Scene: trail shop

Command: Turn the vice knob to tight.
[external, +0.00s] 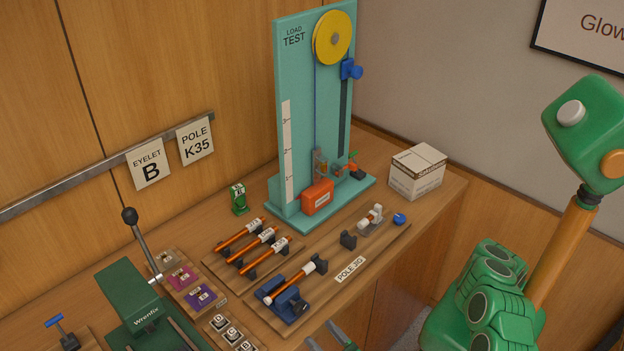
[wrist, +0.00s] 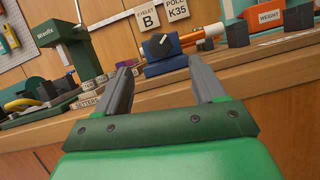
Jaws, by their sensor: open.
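The blue vice (external: 282,302) sits at the near-left end of the pole jig board (external: 385,248), with an orange pole (external: 290,283) in it. Its dark knob (external: 299,306) faces me. In the wrist view the knob (wrist: 161,46) shows a pale pointer line, tilted, above the blue vice body (wrist: 166,67). I cannot read any tight or loose marks. My gripper (wrist: 160,66) is open and empty. Its fingers frame the vice from in front and stay apart from the knob. In the external view my gripper (external: 332,338) shows at the bottom edge, in front of the jig.
A rack of several orange poles (external: 252,248) lies behind the vice. The green Wrenfix press (external: 143,305) stands left. The load test stand (external: 305,130) and a white box (external: 417,171) are at the back. The bench's front edge (wrist: 60,132) runs below my fingers.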

